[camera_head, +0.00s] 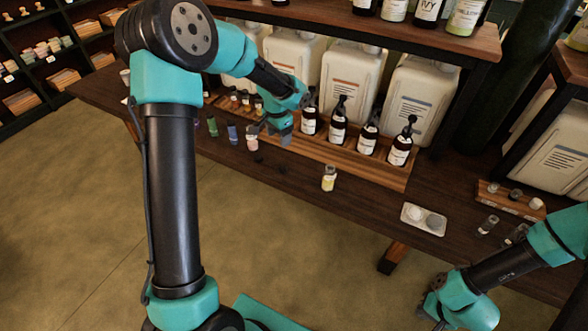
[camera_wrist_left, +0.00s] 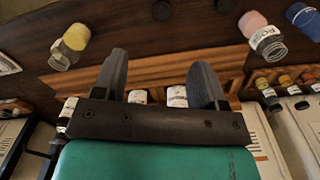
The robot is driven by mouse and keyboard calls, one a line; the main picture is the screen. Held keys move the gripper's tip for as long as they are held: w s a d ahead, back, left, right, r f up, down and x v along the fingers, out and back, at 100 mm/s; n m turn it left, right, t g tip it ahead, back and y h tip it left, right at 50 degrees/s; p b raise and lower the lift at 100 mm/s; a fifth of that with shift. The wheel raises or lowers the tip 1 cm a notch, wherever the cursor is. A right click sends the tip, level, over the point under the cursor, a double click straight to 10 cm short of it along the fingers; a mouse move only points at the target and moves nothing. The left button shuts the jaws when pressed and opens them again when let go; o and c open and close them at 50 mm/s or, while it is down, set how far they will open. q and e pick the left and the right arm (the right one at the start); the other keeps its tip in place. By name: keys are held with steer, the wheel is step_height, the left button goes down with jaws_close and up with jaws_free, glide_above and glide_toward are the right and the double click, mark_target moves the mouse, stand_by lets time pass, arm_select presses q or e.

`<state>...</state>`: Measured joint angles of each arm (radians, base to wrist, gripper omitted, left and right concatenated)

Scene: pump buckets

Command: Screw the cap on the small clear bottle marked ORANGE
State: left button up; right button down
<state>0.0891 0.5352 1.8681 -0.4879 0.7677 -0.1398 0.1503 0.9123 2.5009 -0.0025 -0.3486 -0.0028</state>
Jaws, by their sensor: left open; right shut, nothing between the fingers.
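Small clear bottles stand along the front of the dark table: a yellow-filled one (camera_head: 329,178), a pink one (camera_head: 251,138), a blue one (camera_head: 232,132) and a green one (camera_head: 212,126). No label reading ORANGE is legible. Dark round caps (camera_head: 283,169) lie between the pink and yellow bottles. My left gripper (camera_head: 284,138) is open and empty above the table near the pump-bottle rack. In the left wrist view its fingers (camera_wrist_left: 160,65) are spread, with the yellow bottle (camera_wrist_left: 68,46) at left and the pink bottle (camera_wrist_left: 265,42) at right. My right gripper (camera_head: 438,312) is shut and empty, low at right.
A wooden rack (camera_head: 340,160) holds several dark pump bottles, with large white jugs (camera_head: 350,85) behind. A pale tray (camera_head: 423,219) with round contents lies at right, near clear small bottles (camera_head: 488,225). An upper shelf (camera_head: 400,35) overhangs the back. Table between yellow bottle and tray is clear.

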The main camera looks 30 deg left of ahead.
arm_select(q)
steer(key=shift+w+a+r, duration=0.15)
steer(key=shift+w+r, duration=0.1)
steer(key=shift+r, duration=0.25)
glide_above(282, 169)
steer(key=f, duration=1.1)
steer(key=shift+s+a+f, duration=0.2)
steer(key=shift+s+f, duration=0.05)
steer(key=shift+f, duration=0.4)
steer(key=shift+w+d+f, duration=0.1)
steer(key=shift+w+f, duration=0.05)
steer(key=shift+f, duration=1.2)
steer(key=shift+w+f, duration=0.15)
steer(key=shift+f, duration=1.15)
